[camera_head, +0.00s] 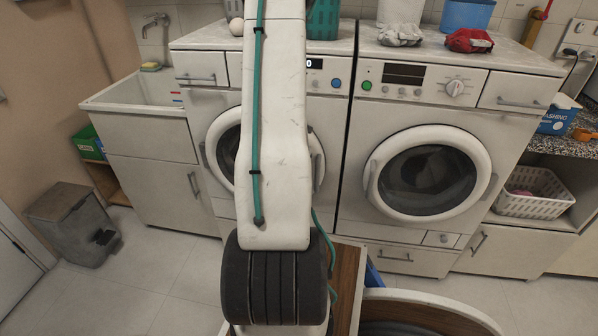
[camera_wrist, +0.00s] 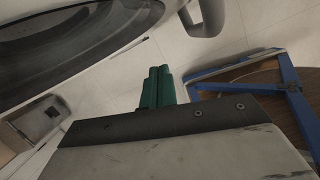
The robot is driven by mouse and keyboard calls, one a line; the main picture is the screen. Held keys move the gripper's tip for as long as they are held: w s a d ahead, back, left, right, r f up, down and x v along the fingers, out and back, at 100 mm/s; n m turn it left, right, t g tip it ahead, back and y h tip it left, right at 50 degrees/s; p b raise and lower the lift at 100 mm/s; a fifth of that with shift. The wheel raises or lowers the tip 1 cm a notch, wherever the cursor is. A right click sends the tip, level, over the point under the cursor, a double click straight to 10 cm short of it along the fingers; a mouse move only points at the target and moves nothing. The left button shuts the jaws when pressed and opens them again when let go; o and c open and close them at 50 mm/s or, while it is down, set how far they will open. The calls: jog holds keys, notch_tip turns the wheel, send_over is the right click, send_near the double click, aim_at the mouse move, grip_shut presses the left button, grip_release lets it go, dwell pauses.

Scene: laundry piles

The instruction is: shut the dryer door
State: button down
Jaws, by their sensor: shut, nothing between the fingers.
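Two white front-loaders stand side by side; I cannot tell which is the dryer. In the head view, the right machine's round door (camera_head: 428,172) looks flush with its front. The left machine's round door (camera_head: 222,150) is mostly hidden behind my arm, so how far it stands open cannot be told. In the wrist view, a round door with dark glass (camera_wrist: 70,40) and a white rim fills the upper left, with a grey handle (camera_wrist: 208,17). My gripper (camera_wrist: 158,76) has green fingers, shut and empty, below the rim and apart from the handle. It is hidden in the head view.
A grey pedal bin (camera_head: 74,222) stands at the left, by a sink cabinet (camera_head: 150,140). A blue-framed wooden item (camera_wrist: 290,85) lies right of my fingers. A round tub (camera_head: 440,304) is at the front right. Tiled floor at the left is clear.

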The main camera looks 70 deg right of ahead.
jog(key=shift+d, duration=0.15)
dwell(0.4)
jog(key=a+r, duration=0.6)
jog(key=r, duration=0.3)
jog(key=shift+s+a+r, duration=0.2)
jog(key=shift+a+r, duration=0.05)
jog(key=shift+r, duration=0.15)
